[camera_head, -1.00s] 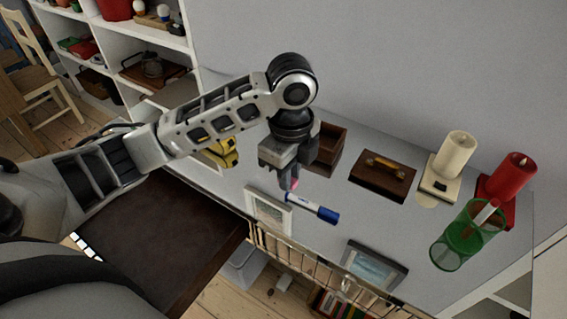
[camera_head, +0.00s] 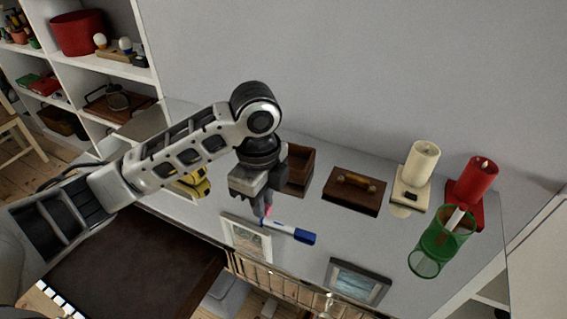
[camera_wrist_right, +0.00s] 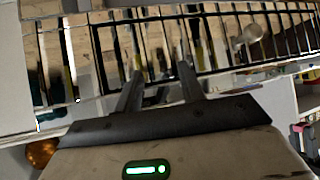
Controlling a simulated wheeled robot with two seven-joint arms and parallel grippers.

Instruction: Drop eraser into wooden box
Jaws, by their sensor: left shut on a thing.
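The wooden box (camera_head: 301,166) is dark brown and open at the top. It stands on the grey surface by the wall, and my left gripper partly hides it. My left gripper (camera_head: 264,213) points down in front of the box, to its left in the picture. It is shut on a small pink piece, apparently the eraser (camera_head: 267,210), which the fingers mostly hide. My right gripper (camera_wrist_right: 160,90) is open and empty in the right wrist view, with its fingers apart before a barred rack.
A blue-and-white marker (camera_head: 290,232) lies close to the left gripper. A brown lid-like piece with a handle (camera_head: 354,190), a cream candle (camera_head: 422,162), a red candle (camera_head: 475,180) and a green mesh cup (camera_head: 440,243) stand to the right. Picture frames (camera_head: 358,281) lie near the front edge.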

